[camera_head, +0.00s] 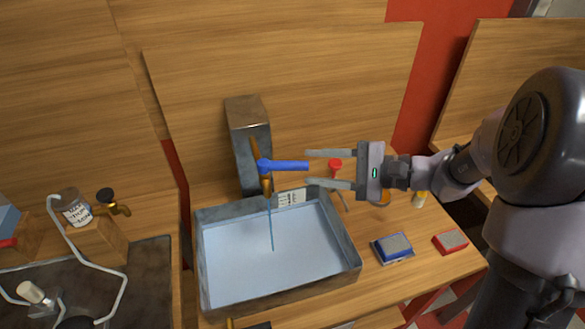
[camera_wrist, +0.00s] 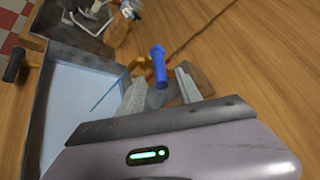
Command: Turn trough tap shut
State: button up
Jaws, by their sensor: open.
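The trough tap has a blue lever handle (camera_head: 285,165) on a brass body (camera_head: 265,186), fixed to a grey metal post (camera_head: 248,135) behind the trough (camera_head: 349,254). A thin blue stream (camera_head: 272,225) runs from the spout into the trough. The handle sticks out to the right in the head view. In the wrist view the handle (camera_wrist: 159,67) points toward the gap between my fingers (camera_wrist: 161,92). I cannot tell whether they touch it.
A red knob (camera_head: 335,165) lies behind my fingers. Another brass tap (camera_head: 115,206) and bent pipes stand at the left. A wooden panel rises behind.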

aim_at(305, 166)
jog(key=x, duration=0.5)
jog(key=shift+a+b, duration=0.35)
grip_shut()
dwell(1.0)
